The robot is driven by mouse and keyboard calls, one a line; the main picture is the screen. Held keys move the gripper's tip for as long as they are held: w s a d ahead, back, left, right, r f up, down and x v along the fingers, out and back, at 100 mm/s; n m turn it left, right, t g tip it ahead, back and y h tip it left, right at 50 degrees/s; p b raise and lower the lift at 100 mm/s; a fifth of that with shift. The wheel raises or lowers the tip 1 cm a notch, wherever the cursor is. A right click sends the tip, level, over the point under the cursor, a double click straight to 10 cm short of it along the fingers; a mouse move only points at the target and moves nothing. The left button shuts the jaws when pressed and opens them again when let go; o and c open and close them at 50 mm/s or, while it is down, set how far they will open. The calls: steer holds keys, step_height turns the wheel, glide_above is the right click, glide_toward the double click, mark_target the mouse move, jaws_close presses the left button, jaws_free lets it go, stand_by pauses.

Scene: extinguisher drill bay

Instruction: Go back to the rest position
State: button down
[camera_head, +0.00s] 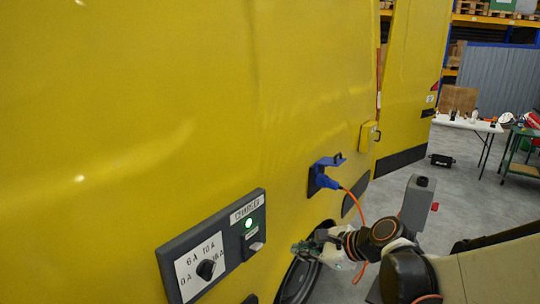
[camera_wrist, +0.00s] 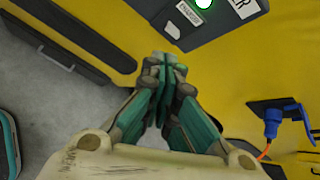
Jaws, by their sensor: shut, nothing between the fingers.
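My gripper (camera_head: 303,248) is at the lower middle of the head view, in front of the yellow vehicle side and just right of the grey control panel. In the wrist view my gripper (camera_wrist: 163,68) has its green fingers together, with nothing between them. My arm reaches in from the lower right of the head view. The fingertips look apart from the panel, though the exact gap cannot be told.
The grey panel (camera_head: 174,260) has a dial, a switch and a lit green lamp. A blue plug (camera_head: 325,181) with an orange cable sits in a socket on the yellow vehicle (camera_head: 180,110). Tables (camera_head: 465,124) stand at the back right, beyond open floor.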

steer(key=s+d+r+n+h, duration=0.1)
steer(key=s+d+n+h, duration=0.3)
steer(key=s+n, duration=0.6)
steer(key=s+d+r+n+h, duration=0.2)
steer(key=s+d+n+h, duration=0.2)
steer(key=s+d+n, duration=0.3)
steer(key=s+n, duration=0.3)
steer(key=s, duration=0.1)
steer(key=shift+r, duration=0.15)
